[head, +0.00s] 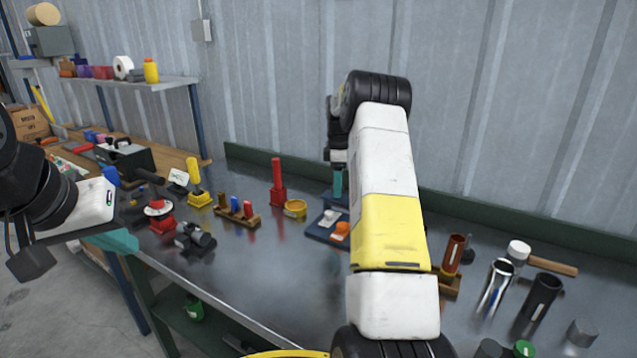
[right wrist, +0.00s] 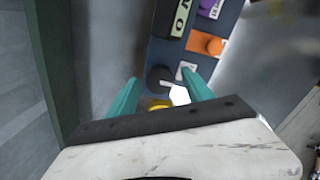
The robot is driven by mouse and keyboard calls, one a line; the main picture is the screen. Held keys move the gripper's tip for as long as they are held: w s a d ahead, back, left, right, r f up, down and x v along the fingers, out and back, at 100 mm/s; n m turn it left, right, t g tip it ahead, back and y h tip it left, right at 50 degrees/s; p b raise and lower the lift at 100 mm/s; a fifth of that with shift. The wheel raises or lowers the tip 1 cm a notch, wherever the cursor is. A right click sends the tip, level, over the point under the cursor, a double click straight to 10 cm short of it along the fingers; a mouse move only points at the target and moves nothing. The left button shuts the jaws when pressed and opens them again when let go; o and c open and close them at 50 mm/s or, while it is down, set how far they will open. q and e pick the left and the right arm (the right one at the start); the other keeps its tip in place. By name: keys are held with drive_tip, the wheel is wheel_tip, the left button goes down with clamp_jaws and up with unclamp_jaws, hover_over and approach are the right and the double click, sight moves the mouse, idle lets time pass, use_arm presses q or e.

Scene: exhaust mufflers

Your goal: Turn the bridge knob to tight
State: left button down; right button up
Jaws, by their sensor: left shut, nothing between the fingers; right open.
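A blue board (head: 318,233) lies on the bench, partly hidden behind my right arm. In the right wrist view the blue board (right wrist: 163,52) carries a dark round knob (right wrist: 160,78), a small white label, an orange block with a round knob (right wrist: 207,44) and a purple piece (right wrist: 209,5). No readable marking tells me which is the bridge knob. My right gripper (right wrist: 159,79) is open above the board, its teal fingers on either side of the dark knob; contact is unclear. My left gripper (head: 122,240) is shut and empty beyond the bench's left edge.
Red stands, a yellow-handled tool (head: 197,180), a wooden block with pegs (head: 237,213) and a yellow ring (head: 295,208) stand left of the board. A wall rises behind.

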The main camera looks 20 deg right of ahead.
clamp_jaws()
drive_tip(key=shift+m, duration=0.3)
drive_tip(key=m, duration=0.3)
drive_tip(key=shift+m, duration=0.3)
drive_tip(key=m, duration=0.4)
drive_tip(key=shift+w+m, duration=0.1)
drive_tip(key=shift+m, duration=0.2)
drive_tip(key=m, duration=0.4)
drive_tip(key=shift+r, duration=0.1)
drive_tip(key=m, duration=0.5)
drive_tip(key=shift+d, duration=0.1)
